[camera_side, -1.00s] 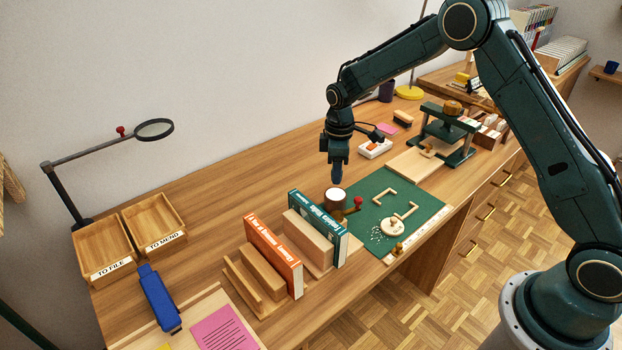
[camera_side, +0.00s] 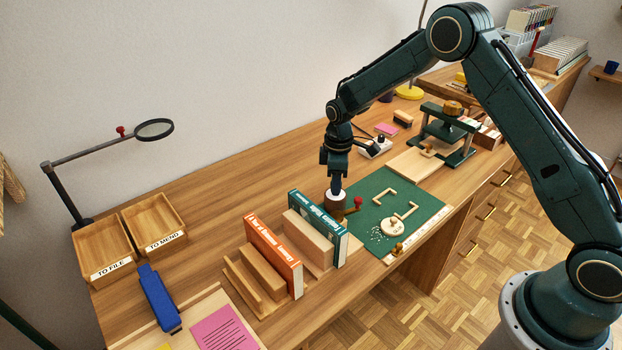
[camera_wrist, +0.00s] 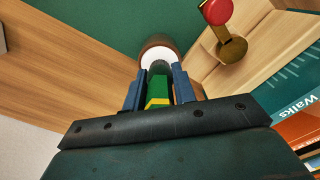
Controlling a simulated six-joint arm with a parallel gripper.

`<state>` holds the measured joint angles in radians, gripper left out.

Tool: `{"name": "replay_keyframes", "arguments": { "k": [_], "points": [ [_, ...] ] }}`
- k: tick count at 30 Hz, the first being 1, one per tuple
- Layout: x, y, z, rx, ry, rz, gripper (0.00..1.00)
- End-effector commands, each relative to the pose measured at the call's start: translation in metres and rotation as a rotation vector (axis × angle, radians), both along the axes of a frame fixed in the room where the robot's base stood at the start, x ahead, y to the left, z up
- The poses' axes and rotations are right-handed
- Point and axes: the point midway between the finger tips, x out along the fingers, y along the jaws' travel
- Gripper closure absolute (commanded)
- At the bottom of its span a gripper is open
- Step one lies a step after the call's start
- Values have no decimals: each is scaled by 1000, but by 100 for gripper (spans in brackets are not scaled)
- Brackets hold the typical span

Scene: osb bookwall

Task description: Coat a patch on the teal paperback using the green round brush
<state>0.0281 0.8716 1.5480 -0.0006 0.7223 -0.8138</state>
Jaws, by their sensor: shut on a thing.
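My gripper (camera_side: 336,186) is shut on the green round brush, pointing straight down at the brown pot (camera_side: 335,202). In the wrist view the green brush handle (camera_wrist: 158,92) sits between the blue fingertips (camera_wrist: 155,97). Its dark bristle end overlaps the white paste (camera_wrist: 160,56) inside the pot rim; I cannot tell how deep it reaches. The teal paperback (camera_side: 318,217) stands upright among the wooden blocks, left of the pot. In the wrist view part of its lettered teal face (camera_wrist: 290,92) shows at the right edge.
An orange book (camera_side: 272,255) stands upright left of the teal one. A brass piece with a red knob (camera_side: 357,203) is close beside the pot. The green mat (camera_side: 425,205) lies to the right with small wooden pieces. Two wooden trays (camera_side: 100,262) are at the left.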

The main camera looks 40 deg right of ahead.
Motion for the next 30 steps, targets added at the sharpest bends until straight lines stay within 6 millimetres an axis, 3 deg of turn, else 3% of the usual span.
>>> {"name": "replay_keyframes", "arguments": {
  "k": [30],
  "points": [
    [0,0,-5,0,0,0,96]
  ]
}}
